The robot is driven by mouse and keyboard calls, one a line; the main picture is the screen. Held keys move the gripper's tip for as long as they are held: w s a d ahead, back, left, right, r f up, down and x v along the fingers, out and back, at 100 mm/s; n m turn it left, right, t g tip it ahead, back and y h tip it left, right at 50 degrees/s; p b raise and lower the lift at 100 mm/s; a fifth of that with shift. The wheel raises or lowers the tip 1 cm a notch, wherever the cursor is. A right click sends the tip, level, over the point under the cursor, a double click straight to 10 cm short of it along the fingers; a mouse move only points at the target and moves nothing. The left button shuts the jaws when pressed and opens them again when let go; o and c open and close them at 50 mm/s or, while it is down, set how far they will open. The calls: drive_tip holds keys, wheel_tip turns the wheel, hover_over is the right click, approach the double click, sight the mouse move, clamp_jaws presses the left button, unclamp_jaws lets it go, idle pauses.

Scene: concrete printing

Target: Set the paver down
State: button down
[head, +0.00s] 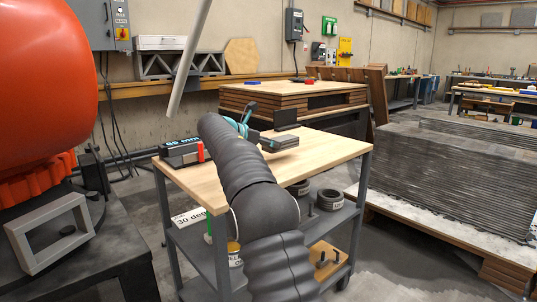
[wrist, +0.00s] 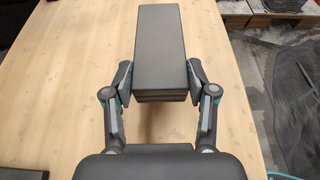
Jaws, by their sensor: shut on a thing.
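The paver (wrist: 160,50) is a dark grey rectangular block with layered edges. In the wrist view my gripper (wrist: 160,80) is shut on its near end, one finger pad against each side. The paver points away from the gripper over the light wooden top of a cart (wrist: 60,100). In the head view the paver (head: 283,143) is over the right part of the cart top (head: 335,148), with my gripper (head: 266,139) at its left. I cannot tell whether its underside touches the wood. My arm hides part of the cart top.
A dark box labelled 65 mm (head: 182,152) with a red part stands at the cart's left end. Black rings (head: 330,199) lie on the lower shelf. A stack of boards (head: 295,92) stands behind, and a layered grey print (head: 450,165) at right. Bare wood surrounds the paver.

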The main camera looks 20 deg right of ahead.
drive_tip(key=shift+f+b, duration=0.55)
drive_tip(key=shift+f, duration=1.3)
drive_tip(key=shift+f, duration=0.15)
drive_tip(key=shift+c, duration=1.7)
unclamp_jaws()
drive_tip(key=shift+f, duration=0.1)
drive_tip(key=shift+s+a+r, duration=0.1)
drive_tip(key=shift+a+r, duration=0.2)
drive_tip(key=v, duration=1.1)
drive_tip(key=shift+s+a, duration=0.1)
drive_tip(key=shift+a, duration=0.1)
